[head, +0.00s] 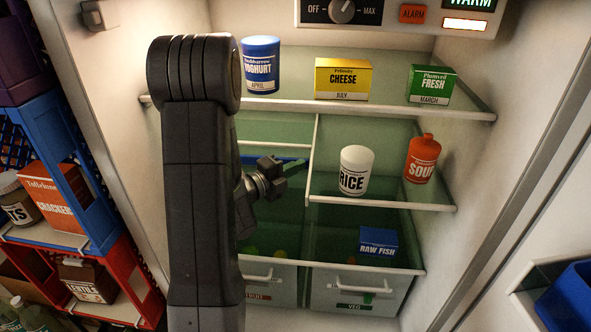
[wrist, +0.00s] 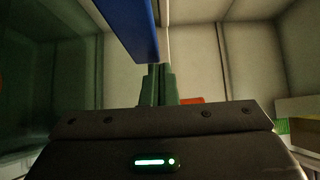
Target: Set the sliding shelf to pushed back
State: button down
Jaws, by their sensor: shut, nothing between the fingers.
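The sliding shelf (head: 270,131) is the greenish glass shelf on the left at mid height in the fridge, with a pale edge and a blue strip (head: 246,156) along its front. Its front lies farther back than that of the shelf beside it. My arm hides its left part. My gripper (head: 296,167) is shut and empty, pointing inward at the strip's right end. In the wrist view a blue bar (wrist: 131,22) reaches down close to the shut green fingers (wrist: 160,84). I cannot tell whether they touch.
The right half shelf (head: 380,201) holds a white rice jar (head: 356,171) and an orange soup bottle (head: 421,158). Yoghurt, cheese and a green box stand on the top shelf (head: 300,103). Below are two drawers (head: 358,290) and a raw fish box (head: 378,242). Crates (head: 85,206) stand left.

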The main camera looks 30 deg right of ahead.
aim_at(297, 158)
dwell(0.3)
jog(key=w+d+p, duration=0.2)
jog(key=w, duration=0.1)
jog(key=shift+w+d+r, duration=0.1)
jog(key=shift+d, duration=0.1)
jog(key=shift+w+r, duration=0.1)
jog(key=shift+w, duration=0.1)
